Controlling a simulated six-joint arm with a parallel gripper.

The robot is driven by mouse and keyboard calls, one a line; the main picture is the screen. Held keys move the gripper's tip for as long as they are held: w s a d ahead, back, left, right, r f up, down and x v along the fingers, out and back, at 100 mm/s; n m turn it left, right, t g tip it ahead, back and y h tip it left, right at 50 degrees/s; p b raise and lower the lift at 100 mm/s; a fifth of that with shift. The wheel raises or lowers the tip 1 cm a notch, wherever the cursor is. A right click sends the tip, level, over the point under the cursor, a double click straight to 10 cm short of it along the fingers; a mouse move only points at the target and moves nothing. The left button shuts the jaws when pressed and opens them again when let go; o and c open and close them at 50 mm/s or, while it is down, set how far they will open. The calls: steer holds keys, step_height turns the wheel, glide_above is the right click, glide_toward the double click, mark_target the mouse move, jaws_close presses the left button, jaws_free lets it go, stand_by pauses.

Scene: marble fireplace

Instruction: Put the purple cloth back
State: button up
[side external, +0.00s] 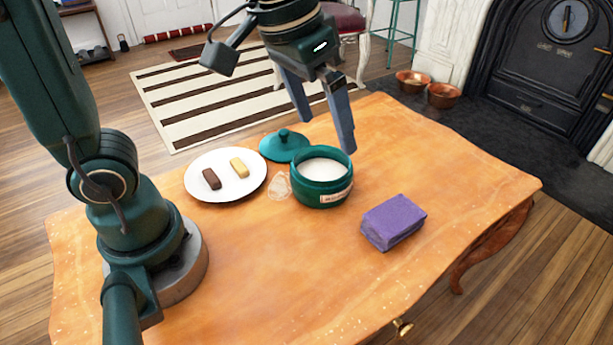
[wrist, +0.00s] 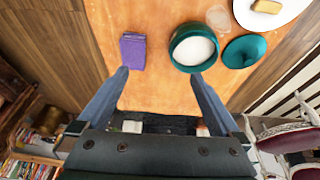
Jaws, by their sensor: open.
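The purple cloth (side external: 394,221) is a folded block lying on the wooden table, to the right of the green jar. It also shows in the wrist view (wrist: 133,52), beyond the tip of the left finger. My gripper (side external: 328,135) is open and empty, held above the table near the jar. In the wrist view its two fingers (wrist: 160,76) are spread wide, with the cloth and the jar ahead of them. It touches neither the cloth nor the jar, as far as I can see.
The open green jar (side external: 322,183) holds something white; its teal lid (side external: 284,146) lies behind it. A white plate (side external: 226,190) carries a dark bar and a yellow bar. A small clear object (side external: 279,186) lies between plate and jar. The table's front (side external: 300,290) is clear.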

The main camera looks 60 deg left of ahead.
steer(key=s+a+f+t, duration=0.2)
steer(key=s+a+f, duration=0.1)
steer(key=s, duration=0.6)
steer(key=shift+a, duration=0.3)
